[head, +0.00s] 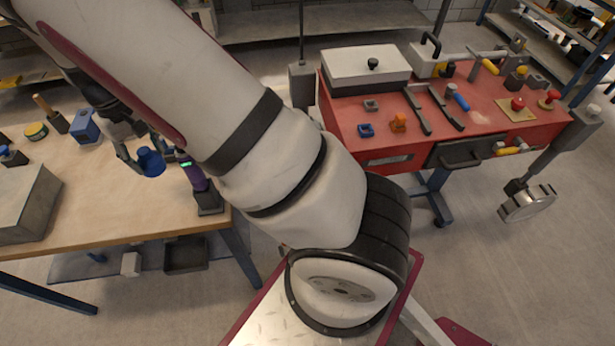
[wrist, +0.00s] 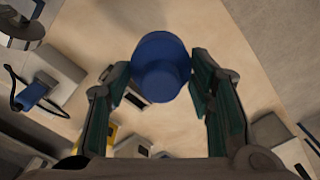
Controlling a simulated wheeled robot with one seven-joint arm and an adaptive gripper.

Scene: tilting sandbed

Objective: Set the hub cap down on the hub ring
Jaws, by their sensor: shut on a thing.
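In the head view, the blue cap (head: 151,163) hangs in my gripper (head: 141,158) above the wooden table, left of a purple upright piece on a dark block (head: 208,198). The gripper is shut on the cap. I cannot make out the hub ring with certainty in either view.
The wooden table (head: 110,212) carries a grey box (head: 25,205), a blue block (head: 85,127) and a yellow-topped round piece (head: 36,131). Its middle front is clear. A red workbench (head: 345,105) with tools stands to the right, apart from the table.

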